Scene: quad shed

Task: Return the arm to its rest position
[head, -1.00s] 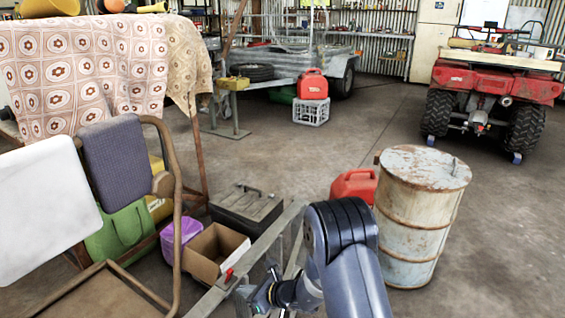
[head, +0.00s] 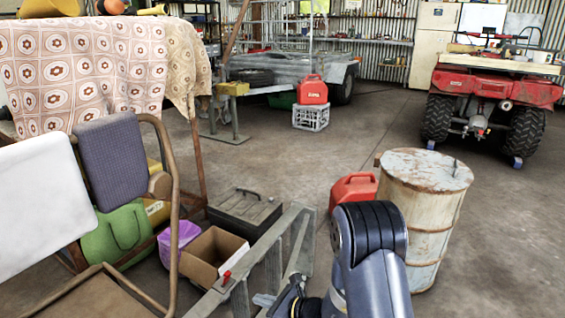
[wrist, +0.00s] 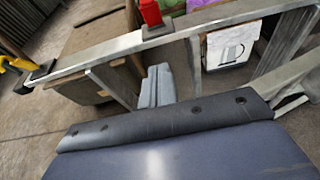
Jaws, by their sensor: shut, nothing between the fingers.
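My arm rises at the bottom centre of the head view, bent at a dark ribbed joint. My gripper (head: 265,299) is low in that view, partly cut off by the bottom edge, beside a grey metal ladder-like frame (head: 270,245). In the wrist view the pale grey fingers of my gripper (wrist: 157,86) are together and hold nothing. They point towards the frame's rail (wrist: 205,22), which carries a red piece (wrist: 150,12). I cannot tell the exact gap between fingers and frame.
A cardboard box (head: 213,257), a purple tub (head: 177,240) and a chair (head: 172,220) are on the left. Open concrete floor lies beyond the drum.

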